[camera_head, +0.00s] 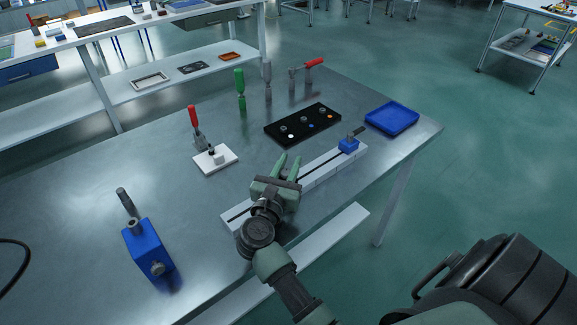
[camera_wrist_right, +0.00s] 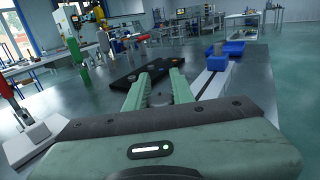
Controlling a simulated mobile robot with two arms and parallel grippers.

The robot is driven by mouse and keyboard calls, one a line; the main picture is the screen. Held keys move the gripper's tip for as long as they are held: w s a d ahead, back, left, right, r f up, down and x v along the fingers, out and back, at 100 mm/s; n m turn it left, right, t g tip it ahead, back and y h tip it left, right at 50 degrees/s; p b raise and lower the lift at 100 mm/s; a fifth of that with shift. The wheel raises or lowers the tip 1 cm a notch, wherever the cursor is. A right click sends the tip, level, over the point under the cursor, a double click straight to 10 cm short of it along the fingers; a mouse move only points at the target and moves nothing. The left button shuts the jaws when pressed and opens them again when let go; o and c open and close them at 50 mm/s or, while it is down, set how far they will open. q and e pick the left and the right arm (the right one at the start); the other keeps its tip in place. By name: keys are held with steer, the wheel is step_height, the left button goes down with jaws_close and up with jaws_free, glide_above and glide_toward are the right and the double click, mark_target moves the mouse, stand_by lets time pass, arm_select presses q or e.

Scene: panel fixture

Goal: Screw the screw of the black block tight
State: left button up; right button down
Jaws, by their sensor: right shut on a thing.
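My right gripper (camera_head: 289,163) is over the white slotted rail (camera_head: 327,168) on the metal table, fingers pointing away from me. In the right wrist view its fingers (camera_wrist_right: 160,88) are shut on a grey round piece (camera_wrist_right: 163,98), which looks like a screw head. Any block under that piece is hidden by the fingers and palm, so I cannot tell how far the screw is in. A flat black plate (camera_head: 274,131) with several knobs and coloured dots lies beyond the rail; it also shows in the right wrist view (camera_wrist_right: 128,84). My left gripper is not in view.
A blue block (camera_head: 348,146) with a grey lever sits at the rail's far end, near a blue tray (camera_head: 392,119). A red-handled clamp (camera_head: 193,117) on a white base stands left. A larger blue block (camera_head: 147,247) stands front left. Upright tools, including a green-handled one (camera_head: 239,84), stand behind.

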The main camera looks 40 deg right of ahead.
stand_by(0.3)
steer(key=c, duration=1.2)
jaws_free()
